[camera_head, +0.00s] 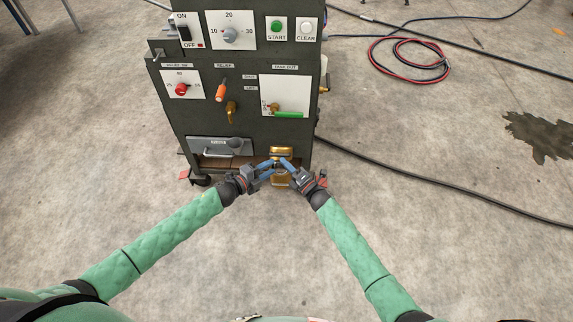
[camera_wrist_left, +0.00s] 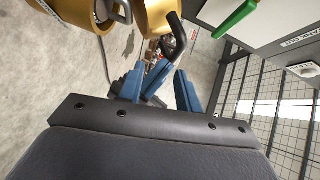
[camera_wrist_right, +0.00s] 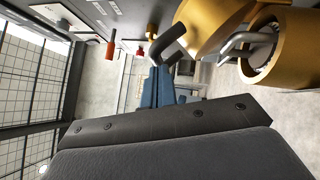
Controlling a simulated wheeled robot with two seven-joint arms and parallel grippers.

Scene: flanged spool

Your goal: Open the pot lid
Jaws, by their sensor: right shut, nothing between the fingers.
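The brass pot sits low at the front of the machine. Its upper brass part (camera_head: 282,151) and lower brass part (camera_head: 281,183) show above and below my fingertips. In the right wrist view an upper brass piece (camera_wrist_right: 212,22) has a black bar handle (camera_wrist_right: 171,44), and a lower brass cylinder (camera_wrist_right: 285,45) has a grey bent handle (camera_wrist_right: 249,42). My left gripper (camera_head: 268,168) is open, its blue fingers apart near the black handle. My right gripper (camera_head: 287,165) is shut and empty, its fingertips close to the same handle. Fingers hide the middle of the pot; exact contact is unclear.
The dark machine cabinet (camera_head: 235,112) stands directly ahead, with an orange handle (camera_head: 221,92), a brass tap (camera_head: 231,112) and a green lever (camera_head: 288,114) above the pot. A grey drawer (camera_head: 218,147) is left of it. A black cable (camera_head: 420,186) crosses the floor at right.

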